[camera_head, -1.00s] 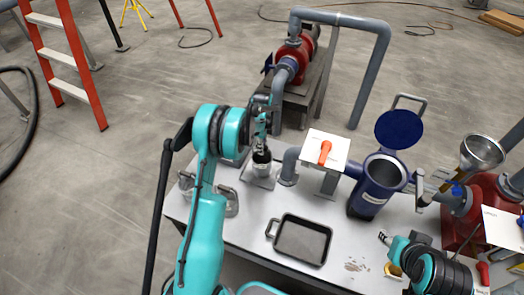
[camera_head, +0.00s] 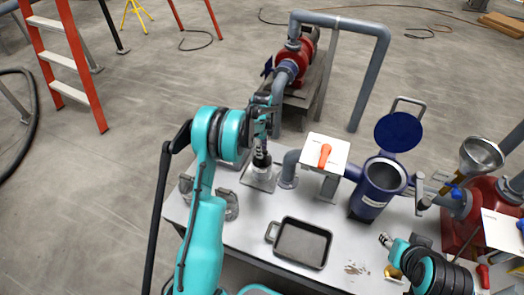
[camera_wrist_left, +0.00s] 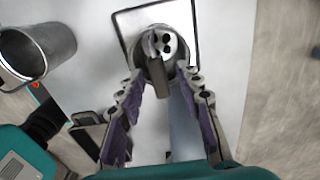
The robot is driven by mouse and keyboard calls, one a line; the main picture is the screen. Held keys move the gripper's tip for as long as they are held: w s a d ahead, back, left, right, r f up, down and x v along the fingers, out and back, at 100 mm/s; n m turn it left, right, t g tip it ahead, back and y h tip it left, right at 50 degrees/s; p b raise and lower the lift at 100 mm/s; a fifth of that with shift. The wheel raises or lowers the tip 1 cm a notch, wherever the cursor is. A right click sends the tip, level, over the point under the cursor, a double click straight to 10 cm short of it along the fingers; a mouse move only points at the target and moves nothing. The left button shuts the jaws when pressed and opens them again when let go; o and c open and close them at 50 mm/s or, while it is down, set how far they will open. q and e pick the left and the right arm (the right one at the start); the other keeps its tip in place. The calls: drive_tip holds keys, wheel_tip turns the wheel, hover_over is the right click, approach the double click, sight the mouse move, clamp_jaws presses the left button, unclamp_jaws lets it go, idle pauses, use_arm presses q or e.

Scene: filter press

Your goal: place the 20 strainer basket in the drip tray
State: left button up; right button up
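My left gripper (camera_head: 262,140) points down over a small dark-topped cylinder (camera_head: 262,160) on a square plate (camera_head: 258,181). In the left wrist view my left gripper (camera_wrist_left: 162,82) has its fingers spread, with a dark upright bar and the round top with holes (camera_wrist_left: 168,42) between and beyond the tips. I see no clear grip on it. I cannot read a 20 on anything, so I cannot tell which thing is the 20 strainer basket. The black drip tray (camera_head: 302,261) lies empty on the bench. My right gripper (camera_head: 386,240) is at the right of the bench, too small to judge.
An open metal bucket-like cylinder (camera_wrist_left: 38,48) is beside the plate. Metal pots (camera_head: 226,206) stand at the bench's left. Bare bench lies left of the tray.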

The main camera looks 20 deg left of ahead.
use_arm(q)
drive_tip(key=s+d+r+n+t+p, duration=0.1)
drive_tip(key=s+d+r+n, duration=0.15)
drive_tip(key=r, duration=0.75)
drive_tip(key=s+d+r+n+t+p, duration=0.1)
drive_tip(key=s+d+r+n+p, duration=0.15)
drive_tip(key=r, duration=0.75)
drive_tip(key=s+d+r+n+t, duration=0.2)
drive_tip(key=s+d+r+n, duration=0.15)
drive_tip(key=s, duration=0.45)
drive_tip(key=s+d+r+n+t, duration=0.1)
drive_tip(key=s+d+r+n, duration=0.25)
drive_tip(key=s, duration=0.45)
drive_tip(key=s+d+f+n+t, duration=0.2)
drive_tip(key=s+n, duration=0.3)
drive_tip(key=s, duration=0.3)
drive_tip(key=shift+s+f+b, duration=0.25)
drive_tip(key=shift+f+b, duration=0.15)
drive_tip(key=shift+f, duration=0.05)
drive_tip(key=shift+a, duration=0.1)
